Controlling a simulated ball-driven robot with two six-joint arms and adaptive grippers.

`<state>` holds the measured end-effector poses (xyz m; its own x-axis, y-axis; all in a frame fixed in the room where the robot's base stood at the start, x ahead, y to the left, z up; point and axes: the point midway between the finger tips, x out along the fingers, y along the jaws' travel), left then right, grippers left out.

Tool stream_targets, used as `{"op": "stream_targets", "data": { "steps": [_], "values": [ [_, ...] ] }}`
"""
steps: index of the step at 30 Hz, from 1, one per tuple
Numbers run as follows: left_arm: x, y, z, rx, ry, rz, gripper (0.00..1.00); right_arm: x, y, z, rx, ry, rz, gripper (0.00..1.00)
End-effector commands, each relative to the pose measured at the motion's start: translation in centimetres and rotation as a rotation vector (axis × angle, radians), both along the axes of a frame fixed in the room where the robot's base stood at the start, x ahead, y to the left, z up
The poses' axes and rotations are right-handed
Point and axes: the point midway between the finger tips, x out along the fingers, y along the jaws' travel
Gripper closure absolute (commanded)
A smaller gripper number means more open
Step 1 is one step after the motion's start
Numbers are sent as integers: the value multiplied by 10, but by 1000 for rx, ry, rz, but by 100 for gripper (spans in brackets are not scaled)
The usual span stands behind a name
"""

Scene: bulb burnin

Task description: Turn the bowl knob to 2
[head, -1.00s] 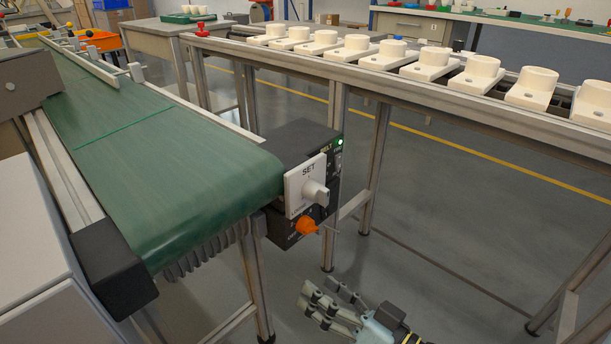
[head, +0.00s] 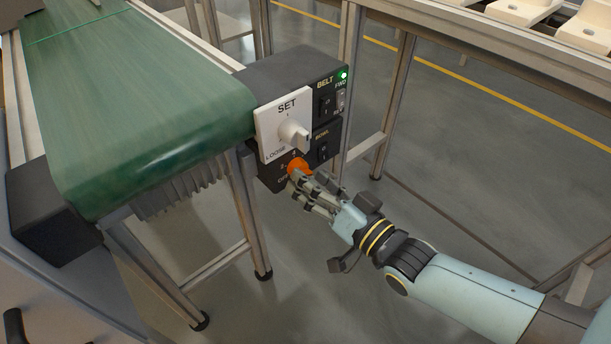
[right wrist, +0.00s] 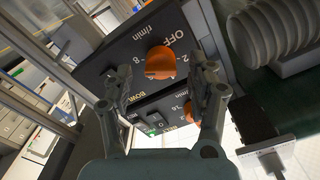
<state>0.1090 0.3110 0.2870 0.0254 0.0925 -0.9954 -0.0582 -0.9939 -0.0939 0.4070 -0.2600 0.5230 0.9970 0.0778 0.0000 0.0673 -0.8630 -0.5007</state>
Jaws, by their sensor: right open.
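The orange bowl knob (head: 297,166) is on the lower part of the black control box, below the white SET plate. In the right wrist view the knob (right wrist: 160,62) shows large on a black dial face marked OFF, 2 and 8; I cannot tell its exact setting. My right gripper (head: 309,188) is just in front of and below the knob, partly overlapping it. In the right wrist view my right gripper (right wrist: 163,82) is open, with one finger to each side of the knob. I cannot tell whether a finger touches it. My left gripper is out of view.
The white SET plate (head: 270,140) with its white knob (head: 293,134) sits just above. Black switches (head: 326,102) and a green light (head: 343,75) are to its right. The green belt (head: 130,110) is on the left, and metal legs (head: 393,105) stand behind.

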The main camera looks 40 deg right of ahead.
Motion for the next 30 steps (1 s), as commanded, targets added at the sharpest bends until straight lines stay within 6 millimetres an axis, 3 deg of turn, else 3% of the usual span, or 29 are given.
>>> {"op": "stream_targets", "data": {
  "steps": [6,15,27,30],
  "values": [
    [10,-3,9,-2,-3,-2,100,22,2,-1,-1,1,1,42],
    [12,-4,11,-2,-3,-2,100,24,2,0,-1,0,0,42],
    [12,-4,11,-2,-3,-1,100,24,2,0,-1,1,1,94],
    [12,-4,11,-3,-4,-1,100,24,2,0,-2,1,1,97]
  ]
}}
